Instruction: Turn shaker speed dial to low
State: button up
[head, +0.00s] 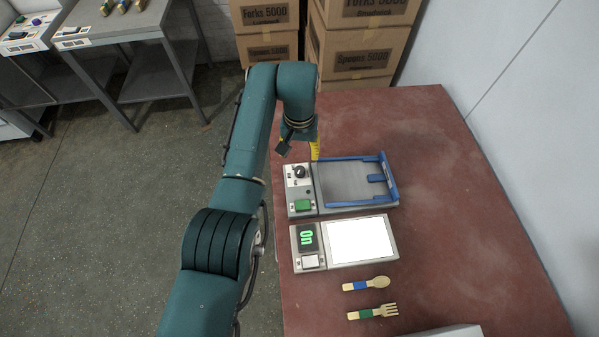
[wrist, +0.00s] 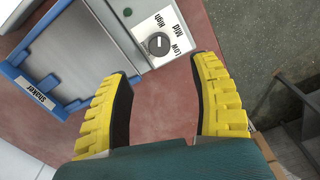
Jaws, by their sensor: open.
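The shaker (head: 330,208) is a grey unit with a blue-railed metal tray on the red table. Its round dark speed dial (head: 300,171) is on a white panel at the left end. In the wrist view the dial (wrist: 158,44) has High, Mid and Low printed around it. A pale mark on the knob seems to point toward High, but it is small. My gripper (wrist: 167,72) has its two yellow fingers wide apart and empty, with the dial beyond the gap between the tips. In the head view my gripper (head: 313,147) is just behind the dial, partly hidden by my arm.
A green button (head: 303,205) is below the dial. A lit panel (head: 362,240) with a green On switch (head: 307,238) lies in front of the shaker. Boxes (head: 362,62) stand behind; the table's right side is clear.

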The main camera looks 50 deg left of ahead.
aim_at(300, 170)
notch_tip(300, 170, down, 10)
jog(key=shift+w+f+b, duration=0.1)
jog(key=shift+b, duration=1.15)
grip_shut()
